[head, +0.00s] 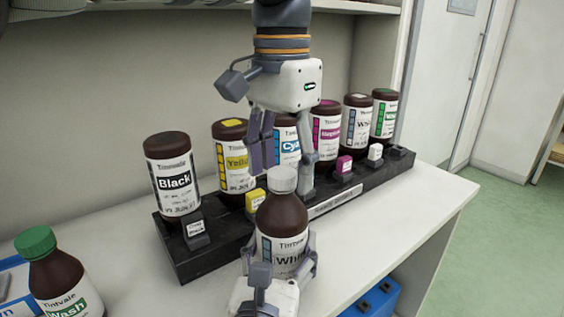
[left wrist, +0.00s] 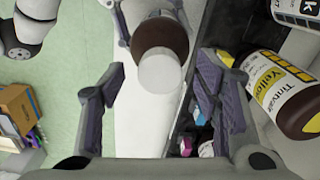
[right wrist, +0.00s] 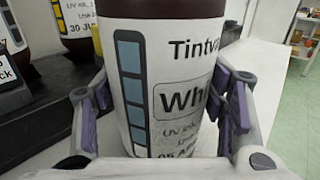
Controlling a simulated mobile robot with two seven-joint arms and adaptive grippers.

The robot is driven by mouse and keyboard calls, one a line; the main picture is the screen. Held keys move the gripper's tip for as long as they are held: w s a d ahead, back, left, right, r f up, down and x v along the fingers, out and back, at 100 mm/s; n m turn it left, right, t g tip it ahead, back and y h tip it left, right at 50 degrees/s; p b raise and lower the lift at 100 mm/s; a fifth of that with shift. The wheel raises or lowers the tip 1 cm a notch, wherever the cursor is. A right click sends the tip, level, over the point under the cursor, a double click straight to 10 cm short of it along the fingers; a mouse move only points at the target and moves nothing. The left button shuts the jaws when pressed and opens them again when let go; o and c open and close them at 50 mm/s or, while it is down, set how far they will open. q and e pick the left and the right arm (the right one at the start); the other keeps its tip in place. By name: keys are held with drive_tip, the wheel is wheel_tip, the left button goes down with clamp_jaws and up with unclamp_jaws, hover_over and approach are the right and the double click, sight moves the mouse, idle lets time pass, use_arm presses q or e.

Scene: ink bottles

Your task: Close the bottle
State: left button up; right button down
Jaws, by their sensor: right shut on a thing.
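The bottle (head: 283,225) is brown with a white label reading "Whi" and stands upright in front of the black rack. A white cap (head: 283,180) sits on its top; whether it is screwed tight I cannot tell. My right gripper (head: 280,262) is shut around the bottle's body; the right wrist view shows the label (right wrist: 172,100) between its fingers. My left gripper (head: 281,172) points down from above, open, with its fingers on either side of the cap and apart from it. The left wrist view shows the cap (left wrist: 161,73) between the spread fingers.
The black rack (head: 190,260) holds several brown ink bottles, including Black (head: 172,175) and Yellow (head: 232,157), with small coloured blocks before them. A green-capped Wash bottle (head: 60,275) stands at the lower left. Counter space (head: 420,205) is free to the right.

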use_arm(q)
drive_tip(key=shift+r, duration=0.1)
wheel_tip(320, 180, up, 7)
drive_tip(key=shift+r, duration=0.2)
use_arm(e)
drive_tip(key=shift+c, duration=1.4)
unclamp_jaws()
drive_tip(key=v, duration=1.2)
